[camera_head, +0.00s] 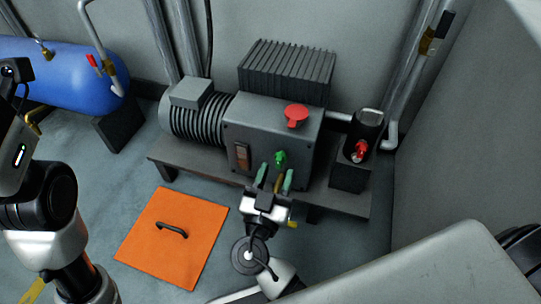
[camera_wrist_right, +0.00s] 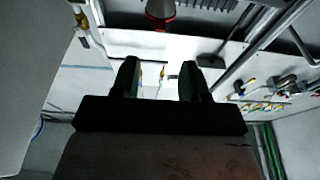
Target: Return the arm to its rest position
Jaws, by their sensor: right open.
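My right gripper (camera_head: 275,178) is open in front of the grey pump unit (camera_head: 255,120) in the head view. Its two green-tipped fingers point toward the unit, just below a green knob (camera_head: 281,158). A small yellowish piece shows between the fingers; I cannot tell whether it is part of the unit. In the right wrist view the open fingers (camera_wrist_right: 158,78) stand apart, with a bright, washed-out background between them. My left arm (camera_head: 60,225) stands at the left edge of the head view; its fingertips do not show.
The unit stands on a low dark bench (camera_head: 205,174). A red cap (camera_head: 296,113) sits on its top, with a dark cylinder (camera_head: 368,126) to the right. An orange floor panel (camera_head: 150,235) with a handle lies front left. A blue tank (camera_head: 60,78) stands back left. Walls close the back and right.

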